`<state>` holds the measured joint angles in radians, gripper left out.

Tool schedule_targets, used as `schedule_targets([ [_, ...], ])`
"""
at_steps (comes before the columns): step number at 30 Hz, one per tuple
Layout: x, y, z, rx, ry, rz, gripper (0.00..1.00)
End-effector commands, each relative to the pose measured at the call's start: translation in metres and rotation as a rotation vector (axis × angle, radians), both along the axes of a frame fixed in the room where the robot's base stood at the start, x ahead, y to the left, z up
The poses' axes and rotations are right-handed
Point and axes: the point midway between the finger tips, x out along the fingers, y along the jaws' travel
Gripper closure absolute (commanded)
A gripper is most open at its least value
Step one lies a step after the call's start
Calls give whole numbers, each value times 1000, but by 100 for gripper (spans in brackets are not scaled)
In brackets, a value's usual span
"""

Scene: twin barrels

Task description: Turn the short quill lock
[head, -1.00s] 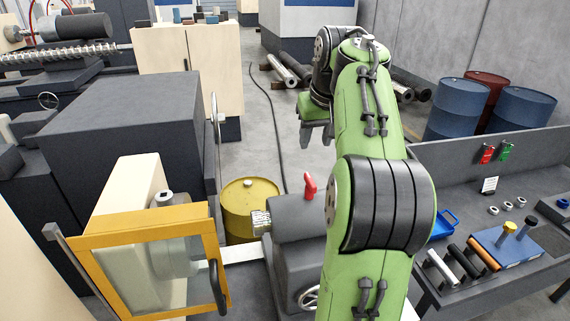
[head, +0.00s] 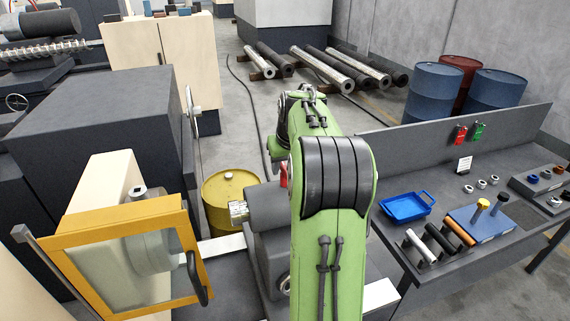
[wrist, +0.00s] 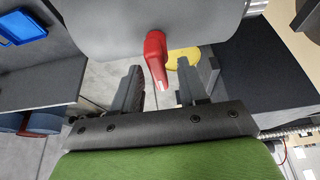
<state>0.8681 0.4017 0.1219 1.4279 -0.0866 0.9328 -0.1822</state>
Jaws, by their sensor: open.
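The short quill lock is a red lever (wrist: 155,60) on the grey tailstock (wrist: 110,25) in the wrist view. In the head view the red lever (head: 284,173) shows only as a sliver beside my arm, on top of the tailstock (head: 265,212). My gripper (wrist: 160,72) is open, with one dark finger on each side of the lever's lower end in the wrist view. I see clear gaps between lever and fingers and cannot tell the depth between them. In the head view my arm hides most of the gripper and part of the tailstock.
A yellow barrel (head: 228,188) stands behind the tailstock. A yellow-framed guard (head: 85,232) is at the left. The bench (head: 400,268) at the right holds a blue tray (head: 405,207) and several small parts. Blue barrels (head: 432,92) stand beyond it.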

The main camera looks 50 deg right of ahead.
Motion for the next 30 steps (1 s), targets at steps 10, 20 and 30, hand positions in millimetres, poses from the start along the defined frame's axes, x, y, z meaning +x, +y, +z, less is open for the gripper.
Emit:
schedule_targets([
  [10, 0, 0, 0, 0, -1, -1, 100],
  [20, 0, 0, 1, -1, 0, -24, 100],
  [30, 1, 2, 1, -2, 0, -216, 100],
])
